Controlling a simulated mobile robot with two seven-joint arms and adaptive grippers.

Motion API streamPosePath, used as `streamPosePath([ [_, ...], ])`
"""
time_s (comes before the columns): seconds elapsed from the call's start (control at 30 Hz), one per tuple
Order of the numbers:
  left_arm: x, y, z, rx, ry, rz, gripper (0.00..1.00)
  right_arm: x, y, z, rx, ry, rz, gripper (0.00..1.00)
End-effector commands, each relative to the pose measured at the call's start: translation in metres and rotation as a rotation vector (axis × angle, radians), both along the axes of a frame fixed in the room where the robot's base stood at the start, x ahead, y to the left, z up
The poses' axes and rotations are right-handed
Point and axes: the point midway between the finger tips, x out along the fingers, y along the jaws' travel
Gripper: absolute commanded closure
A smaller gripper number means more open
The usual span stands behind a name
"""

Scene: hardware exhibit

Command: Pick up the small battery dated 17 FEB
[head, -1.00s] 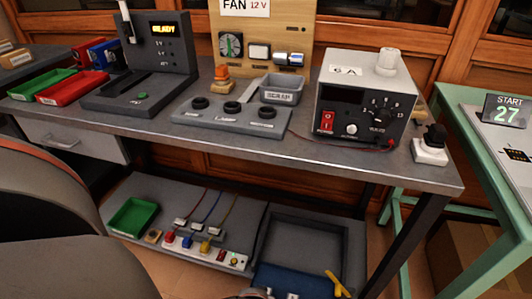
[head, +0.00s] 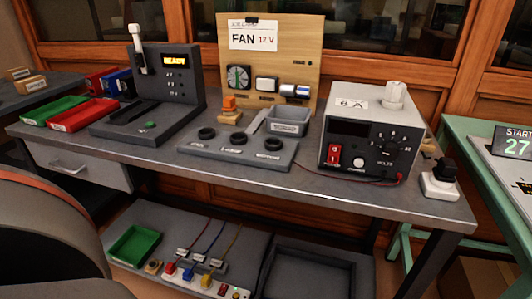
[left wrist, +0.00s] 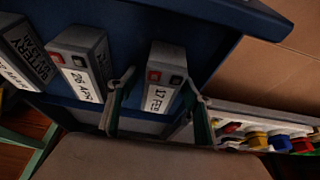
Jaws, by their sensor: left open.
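In the left wrist view the small battery dated 17 FEB (left wrist: 168,56) stands in a blue rack (left wrist: 215,20). It is a grey block with a white label, a dark and a red terminal on top. My left gripper (left wrist: 158,78) is open, with one finger to each side of this battery in the picture. I cannot tell whether either finger touches it. A similar battery labelled 26 APR (left wrist: 80,58) stands to its left, and another labelled battery (left wrist: 24,55) is further left. The head view shows neither gripper nor these batteries.
Right of the fingers in the left wrist view is a pale strip with coloured plugs (left wrist: 255,138). In the head view a grey workbench (head: 330,195) carries a meter box (head: 345,120) and a fan panel (head: 305,55). A lower shelf holds a green tray (head: 135,245).

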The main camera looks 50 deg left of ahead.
Motion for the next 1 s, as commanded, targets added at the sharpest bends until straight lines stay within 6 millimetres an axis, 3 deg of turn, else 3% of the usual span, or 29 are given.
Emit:
streamPosePath([
  [0.17,0.0,0.0,0.0,0.0,0.0,0.0,0.5,0.0,0.0,0.0,-0.001,0.001,0.001,1.0],
  [0.37,0.0,0.0,0.0,0.0,0.0,0.0,0.97,0.0,0.0,0.0,-0.001,0.001,0.001,1.0],
  [0.4,0.0,0.0,0.0,0.0,0.0,0.0,1.0,0.0,0.0,-0.001,-0.001,0.001,0.001,1.0],
  [0.83,0.003,0.001,0.006,0.001,-0.005,-0.002,1.0,0.001,0.0,0.003,0.0,-0.005,0.0,1.0],
  [1.0,0.009,0.0,0.032,-0.001,-0.016,0.001,1.0,0.01,-0.002,0.021,-0.019,-0.044,0.003,1.0],
])
